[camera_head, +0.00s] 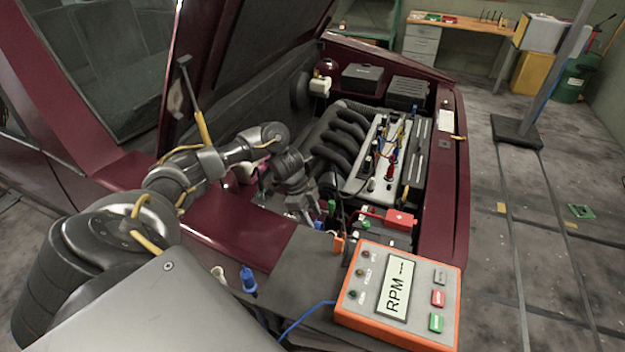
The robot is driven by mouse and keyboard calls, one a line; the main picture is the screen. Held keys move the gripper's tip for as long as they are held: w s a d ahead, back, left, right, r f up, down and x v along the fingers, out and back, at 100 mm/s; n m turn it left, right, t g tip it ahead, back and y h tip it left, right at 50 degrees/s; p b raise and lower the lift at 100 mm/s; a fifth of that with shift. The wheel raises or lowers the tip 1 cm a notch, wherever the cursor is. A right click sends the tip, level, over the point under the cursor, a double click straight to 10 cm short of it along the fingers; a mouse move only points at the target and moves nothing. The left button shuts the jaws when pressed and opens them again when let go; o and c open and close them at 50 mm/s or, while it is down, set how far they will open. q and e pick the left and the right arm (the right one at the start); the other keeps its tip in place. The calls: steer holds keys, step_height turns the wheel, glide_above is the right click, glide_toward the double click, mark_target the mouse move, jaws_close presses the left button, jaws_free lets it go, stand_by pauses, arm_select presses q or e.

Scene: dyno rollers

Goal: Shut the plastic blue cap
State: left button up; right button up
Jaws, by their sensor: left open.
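My left arm reaches in from the left over the maroon car's fender. Its gripper (303,213) is low in the near part of the open engine bay, jaws open. Another blue plastic piece (248,280) stands nearer to me, left of the dark mat, apart from the gripper. My right gripper is not in view.
An orange RPM meter (398,296) lies at the front, with a blue cable to its left. A red battery-terminal cover (398,219) and the engine (378,160) are right of the gripper. The raised hood (250,70) stands behind my arm. Floor at the right is mostly clear.

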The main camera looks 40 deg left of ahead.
arm_select(q)
jaws_close()
stand_by(0.3)
steer(key=shift+w+d+r+p, duration=0.1)
steer(key=shift+w+d+p, duration=0.05)
steer(key=shift+d+p, duration=0.15)
